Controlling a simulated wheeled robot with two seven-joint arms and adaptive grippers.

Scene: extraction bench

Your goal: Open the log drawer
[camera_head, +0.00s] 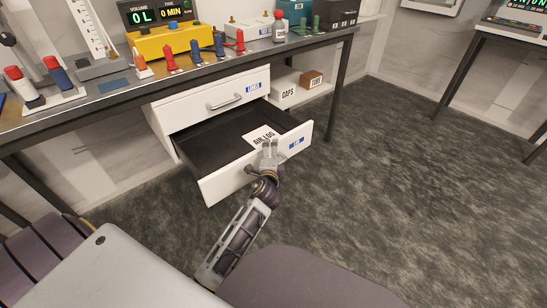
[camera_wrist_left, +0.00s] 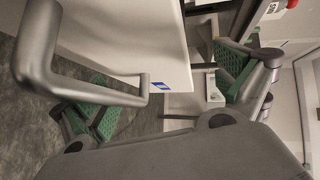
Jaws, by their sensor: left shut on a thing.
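The log drawer (camera_head: 232,186) is the lower drawer under the bench. It stands pulled well out, with its dark inside showing and a paper marked AIR LOG (camera_head: 259,138) lying in it. My left gripper (camera_head: 269,148) is at the drawer's front, shut on its handle, which the gripper mostly hides in the head view. In the left wrist view the grey bar handle (camera_wrist_left: 85,88) is large and close, with the white drawer front (camera_wrist_left: 130,40) behind it. The green finger pads lie to either side, and the exact contact is hard to see. My right gripper is not in view.
The LABELS drawer (camera_head: 205,106) above is shut. A CAPS box (camera_head: 286,90) and a brown box (camera_head: 311,79) stand on a shelf to the right. A dark bench leg (camera_head: 340,90) stands beyond them. The carpet (camera_head: 400,180) to the right is clear.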

